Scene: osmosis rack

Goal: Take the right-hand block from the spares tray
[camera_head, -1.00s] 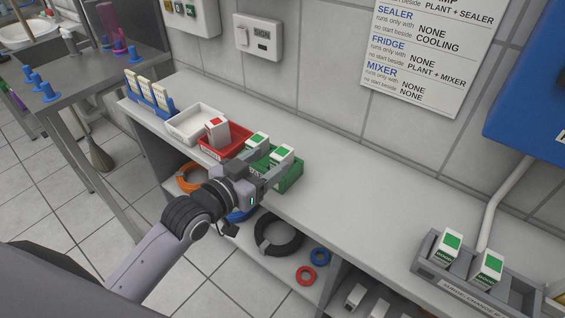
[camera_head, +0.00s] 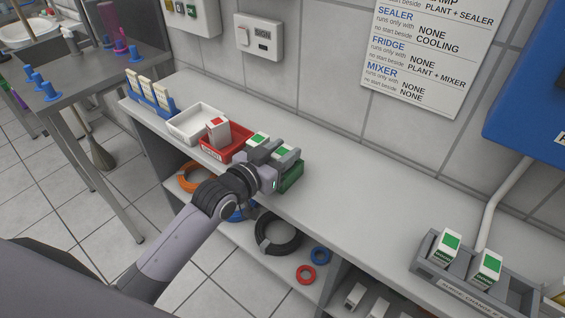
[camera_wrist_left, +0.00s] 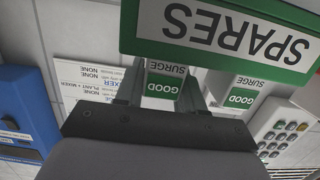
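The green spares tray (camera_head: 292,178) sits on the bench, and its labelled front shows large in the left wrist view (camera_wrist_left: 225,28). It holds two white blocks with green labels. The right-hand block (camera_head: 287,150) is partly hidden by my left gripper (camera_head: 282,155); the other block (camera_head: 258,139) stands left of it. In the left wrist view the right-hand block (camera_wrist_left: 163,86) lies between my two fingers, one on each side, and the other block (camera_wrist_left: 240,95) is outside them. The fingers look open; any contact cannot be made out. My right gripper is not in view.
A red tray (camera_head: 226,153) with a red-marked block (camera_head: 217,131) stands close left of the spares tray, then a white tray (camera_head: 190,132). A grey rack (camera_head: 460,282) with two green-labelled blocks is at the right. The bench between is clear.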

